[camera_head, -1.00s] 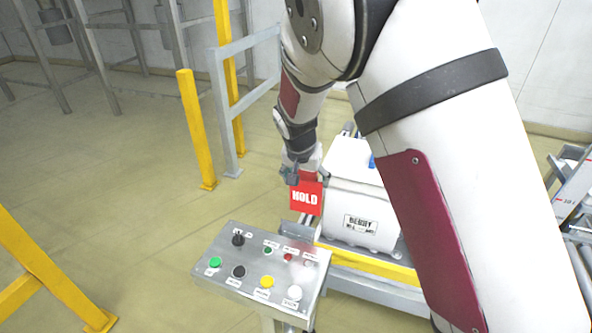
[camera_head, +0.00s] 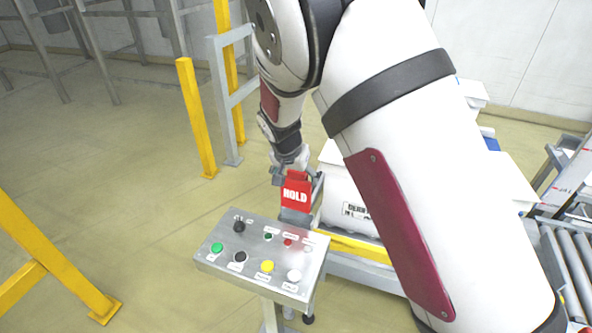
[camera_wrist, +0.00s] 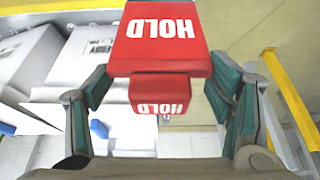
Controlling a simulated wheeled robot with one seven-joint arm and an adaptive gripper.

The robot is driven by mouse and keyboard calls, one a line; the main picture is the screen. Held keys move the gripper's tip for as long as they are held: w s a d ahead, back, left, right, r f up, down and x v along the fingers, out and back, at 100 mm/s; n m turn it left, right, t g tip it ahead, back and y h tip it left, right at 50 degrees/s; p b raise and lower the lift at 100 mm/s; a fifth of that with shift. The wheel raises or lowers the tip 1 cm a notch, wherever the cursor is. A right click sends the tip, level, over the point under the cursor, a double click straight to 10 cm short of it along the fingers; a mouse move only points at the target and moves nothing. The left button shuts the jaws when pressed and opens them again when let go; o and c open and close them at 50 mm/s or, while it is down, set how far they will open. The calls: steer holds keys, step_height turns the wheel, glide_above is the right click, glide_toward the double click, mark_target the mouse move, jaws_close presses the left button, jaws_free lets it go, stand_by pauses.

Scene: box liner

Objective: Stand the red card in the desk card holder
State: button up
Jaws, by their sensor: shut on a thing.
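The red card (camera_head: 296,195) with white HOLD lettering hangs upright from my gripper (camera_head: 290,166), just past the far edge of the grey control desk (camera_head: 222,262) in the head view. In the wrist view my gripper (camera_wrist: 162,84) has a finger at each side of the red card (camera_wrist: 160,48), shut on it. There the large lettered face is upside down, with a smaller lettered HOLD block below it.
The desk carries several coloured buttons (camera_head: 267,266) and a black knob. A white lettered box (camera_head: 345,205) stands behind on a conveyor with a yellow edge (camera_head: 355,246). Yellow posts (camera_head: 196,118) stand at left. Open floor lies left of the desk.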

mark_target(295, 197)
steer(key=shift+f+b, duration=0.85)
steer(key=shift+f, duration=3.75)
steer(key=o, duration=1.2)
steer(key=shift+o, duration=0.2)
steer(key=shift+r+p, duration=0.95)
steer(key=shift+r, duration=2.6)
